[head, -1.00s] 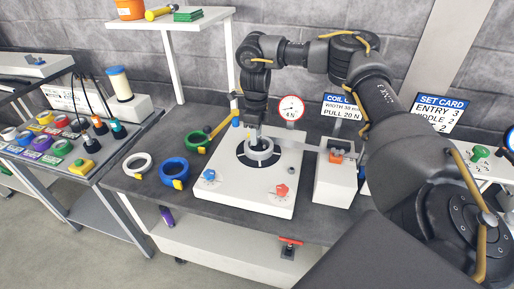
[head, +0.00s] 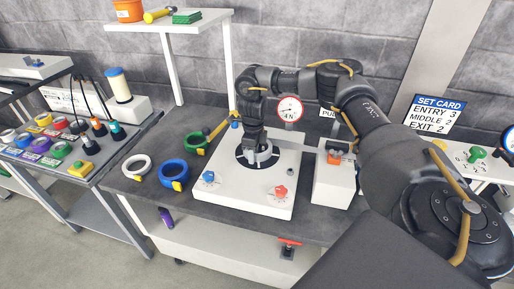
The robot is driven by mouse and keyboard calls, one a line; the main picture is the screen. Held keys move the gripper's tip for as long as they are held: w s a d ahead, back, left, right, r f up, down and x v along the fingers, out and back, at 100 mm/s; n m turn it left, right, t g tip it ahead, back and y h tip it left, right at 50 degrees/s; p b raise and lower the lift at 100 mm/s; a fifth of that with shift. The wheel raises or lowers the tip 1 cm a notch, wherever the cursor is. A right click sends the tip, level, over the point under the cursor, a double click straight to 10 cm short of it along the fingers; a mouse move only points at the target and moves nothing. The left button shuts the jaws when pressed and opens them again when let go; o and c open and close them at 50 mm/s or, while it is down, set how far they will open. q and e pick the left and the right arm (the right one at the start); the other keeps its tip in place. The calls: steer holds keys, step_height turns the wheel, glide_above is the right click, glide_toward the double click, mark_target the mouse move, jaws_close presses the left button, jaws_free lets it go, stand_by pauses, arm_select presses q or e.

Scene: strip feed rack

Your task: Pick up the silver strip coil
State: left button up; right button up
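The silver strip coil (head: 266,157) is a grey ring on the dark round plate of the white feed unit (head: 224,197) in the middle of the bench. My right gripper (head: 256,150) points down from above and is right at the coil, covering its rear and left part. The fingertips are small and partly hidden against the coil, so whether they grip it does not show. My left gripper is out of view.
White (head: 149,160), blue (head: 164,176) and green (head: 187,147) coils lie left of the unit. A white box with an orange part (head: 334,159) stands close on its right. A round gauge (head: 290,108) stands behind. The bench's front left (head: 140,186) is clear.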

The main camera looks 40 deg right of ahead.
jaws_close()
steer(key=shift+r, duration=0.1)
